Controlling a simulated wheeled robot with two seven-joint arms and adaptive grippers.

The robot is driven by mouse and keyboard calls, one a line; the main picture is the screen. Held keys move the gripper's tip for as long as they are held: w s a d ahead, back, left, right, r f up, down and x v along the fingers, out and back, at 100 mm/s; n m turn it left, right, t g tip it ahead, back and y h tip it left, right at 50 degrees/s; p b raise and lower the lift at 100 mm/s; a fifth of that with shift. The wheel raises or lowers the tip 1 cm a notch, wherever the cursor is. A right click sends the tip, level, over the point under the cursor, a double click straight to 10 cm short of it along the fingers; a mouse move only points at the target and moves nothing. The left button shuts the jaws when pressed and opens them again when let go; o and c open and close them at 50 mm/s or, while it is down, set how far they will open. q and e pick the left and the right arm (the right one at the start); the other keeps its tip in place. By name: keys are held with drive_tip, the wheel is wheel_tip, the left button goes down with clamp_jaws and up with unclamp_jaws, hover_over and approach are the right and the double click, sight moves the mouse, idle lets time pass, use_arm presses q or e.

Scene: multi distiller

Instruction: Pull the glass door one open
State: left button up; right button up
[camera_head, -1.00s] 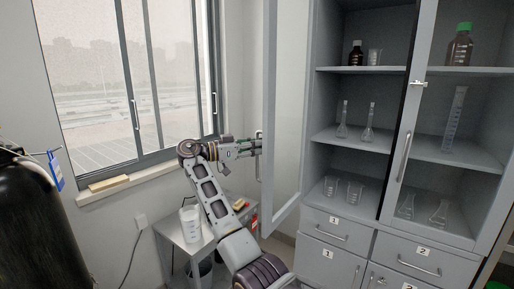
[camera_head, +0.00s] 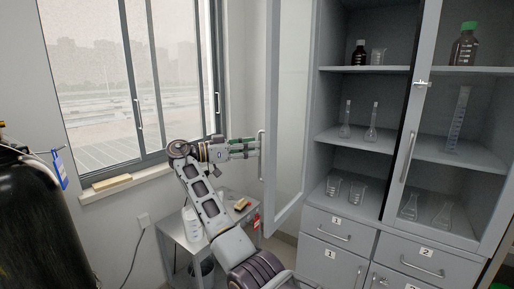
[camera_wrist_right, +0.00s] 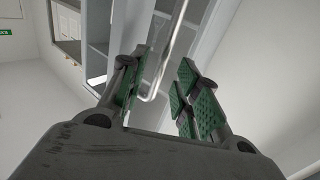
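Glass door one (camera_head: 290,110) is the left door of the grey cabinet. It stands swung wide open to the left, its glass panel seen at a steep angle. Its bar handle (camera_head: 262,155) is on the outer face, toward the window. My right gripper (camera_head: 258,148) is at this handle. In the right wrist view my right gripper (camera_wrist_right: 162,95) has its two green-padded fingers spread apart, with the silver handle (camera_wrist_right: 168,60) between them and gaps visible beside it. My left gripper is out of view.
The cabinet's left bay shows open shelves (camera_head: 360,138) with bottles and flasks. The right glass door (camera_head: 455,140) is closed. A small side table (camera_head: 172,228) with a beaker stands below my right arm. A dark cylinder (camera_head: 35,220) stands at the left.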

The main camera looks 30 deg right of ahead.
drive_tip(key=w+a, duration=0.1)
drive_tip(key=a, duration=0.7)
drive_tip(key=shift+w, duration=0.3)
drive_tip(key=shift+a, duration=0.1)
idle(0.3)
